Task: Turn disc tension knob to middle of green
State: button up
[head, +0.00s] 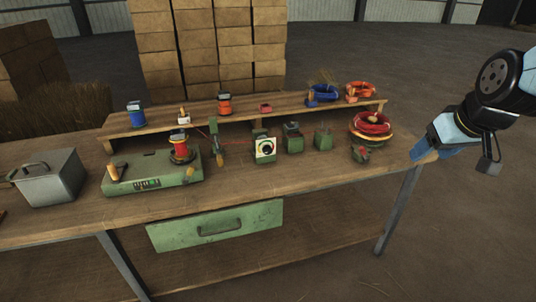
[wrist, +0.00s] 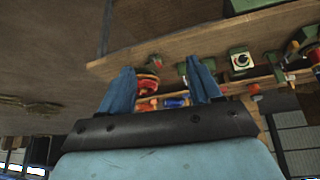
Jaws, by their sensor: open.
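The disc tension knob (head: 267,149) is a dark round knob on a pale square dial plate, fixed to the front of a small green box on the workbench. It also shows in the wrist view (wrist: 240,61), right of my fingers. The coloured zones and the pointer are too small to read. My gripper (head: 426,152) is at the bench's right end in the head view, well right of the knob and apart from it. In the wrist view my gripper (wrist: 163,82) has its two blue fingers spread, with nothing held between them.
A green winding machine (head: 150,182) with a red spool stands left of the dial. Several green blocks and a stack of red and yellow rings (head: 371,124) stand between the dial and my gripper. A raised shelf (head: 250,108) with spools runs behind. The bench front is mostly clear.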

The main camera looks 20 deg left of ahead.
jog(key=w+a+f+n, duration=0.3)
jog(key=w+a+f, duration=0.1)
jog(key=w+f, duration=0.25)
jog(key=w+a+f+n, duration=0.3)
jog(key=w+a+f, duration=0.15)
jog(key=f, duration=0.25)
jog(key=n+t+y, duration=0.8)
jog(key=n+t, duration=0.2)
jog(key=n, duration=2.2)
send_near(268, 152)
jog(key=x, duration=0.9)
jog(key=shift+f, duration=0.1)
